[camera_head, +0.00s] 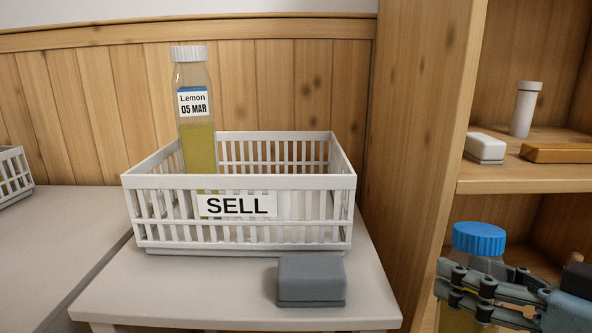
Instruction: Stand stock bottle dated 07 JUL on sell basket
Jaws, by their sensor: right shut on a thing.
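The white slatted sell basket (340,182) stands on a pale table, with a "SELL" label on its front. Inside it, toward the left, a white-capped bottle (195,145) of yellow liquid stands upright, labelled "Lemon 05 MAR". At the lower right, my right gripper (446,284) is shut on a blue-capped bottle (479,239) with yellow liquid, held upright in front of the wooden shelf. The gripper's fingers cover much of this bottle, and I see no date on it. It is well to the right of the basket. My left gripper is out of view.
A grey block (311,279) lies in front of the basket. A wooden shelf unit (415,150) rises between basket and held bottle; it holds a white cylinder (525,110), a white box (485,148) and a brown item (556,153). Another white basket (12,172) shows at the left edge.

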